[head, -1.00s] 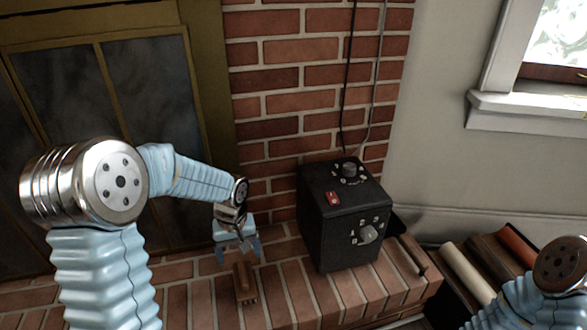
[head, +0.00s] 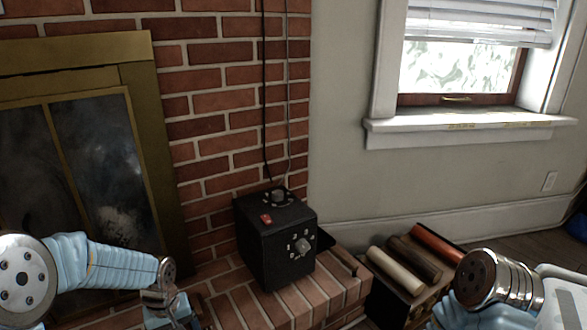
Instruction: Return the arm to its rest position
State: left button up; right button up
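My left arm comes in from the lower left over the brick hearth (head: 322,287). Its wrist and the top of the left gripper (head: 178,318) show at the bottom edge, and the fingertips are cut off or unclear. I cannot tell whether it is open or shut. My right arm shows only as a joint and light-blue sleeve at the lower right; its gripper is out of view.
A black box (head: 272,255) with knobs and a red switch (head: 266,218) stands on the hearth against the brick wall. Several logs (head: 412,260) lie in a dark holder to its right. The fireplace door (head: 100,150) is behind my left arm. A window sill (head: 470,128) is above right.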

pick_arm(q)
jog(key=s+d+f+m+h+p, duration=0.1)
jog(key=s+d+f+m+p, duration=0.1)
jog(key=s+d+f+p, duration=0.2)
jog(key=s+d+f+m+h+p, duration=0.1)
jog(key=s+d+f+h+p, duration=0.1)
jog(key=s+d+f+p, duration=0.3)
jog(key=s+d+p, duration=0.1)
jog(key=s+d, duration=0.3)
jog(key=d, duration=0.1)
jog(key=shift+s+d+f+m+t+h, duration=0.15)
jog(key=shift+s+d+m+t+h, duration=0.15)
jog(key=shift+d+m, duration=0.1)
